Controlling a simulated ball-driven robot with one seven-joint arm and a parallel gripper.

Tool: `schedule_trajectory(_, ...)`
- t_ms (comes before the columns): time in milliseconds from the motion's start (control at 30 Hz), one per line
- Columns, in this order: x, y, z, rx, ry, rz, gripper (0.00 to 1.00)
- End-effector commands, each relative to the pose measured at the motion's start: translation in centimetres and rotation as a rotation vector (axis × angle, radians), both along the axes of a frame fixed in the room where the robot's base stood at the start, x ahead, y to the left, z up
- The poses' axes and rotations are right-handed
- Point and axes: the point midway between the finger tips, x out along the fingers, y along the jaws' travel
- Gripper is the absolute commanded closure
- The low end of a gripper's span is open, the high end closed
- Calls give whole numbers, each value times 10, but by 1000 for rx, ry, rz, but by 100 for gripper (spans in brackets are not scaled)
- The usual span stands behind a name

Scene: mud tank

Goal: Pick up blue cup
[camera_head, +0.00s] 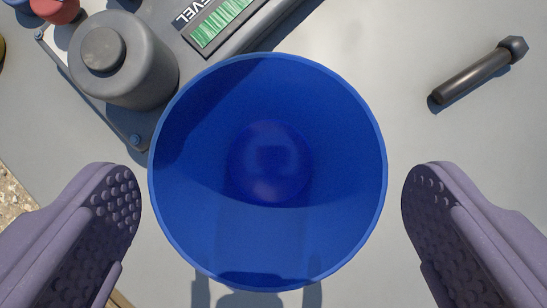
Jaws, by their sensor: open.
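The blue cup (268,240) fills the middle of the view, seen from above into its open mouth. It appears upright and empty, with shadow across its inside. My gripper (271,205) is open, with one purple, studded finger on the left of the cup and one on the right. A gap shows between each finger and the cup's rim, so neither finger seems to touch it. The cup's base and outer wall are hidden below the rim.
A grey cylindrical device (145,75) on a plate stands close behind the cup at upper left. A panel with a green display (222,22) lies behind the cup. A dark bolt (475,77) lies at upper right. The grey surface (400,125) right of the cup is clear.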

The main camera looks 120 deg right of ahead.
Motion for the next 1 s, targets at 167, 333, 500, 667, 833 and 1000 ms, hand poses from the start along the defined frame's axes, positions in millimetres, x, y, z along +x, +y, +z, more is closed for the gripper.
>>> schedule_trajectory(167, 11, -1, -21, 0, 0, 0, 0)
schedule_trajectory(333, 27, -3, -43, -1, 0, 0, 0)
schedule_trajectory(500, 29, -3, -44, -1, -2, 1, 0)
schedule_trajectory(667, 29, -3, -44, -1, -2, 1, 18)
schedule_trajectory(833, 29, -3, -44, -1, -2, 1, 55)
schedule_trajectory(1000, 29, -3, -44, -1, -2, 1, 56)
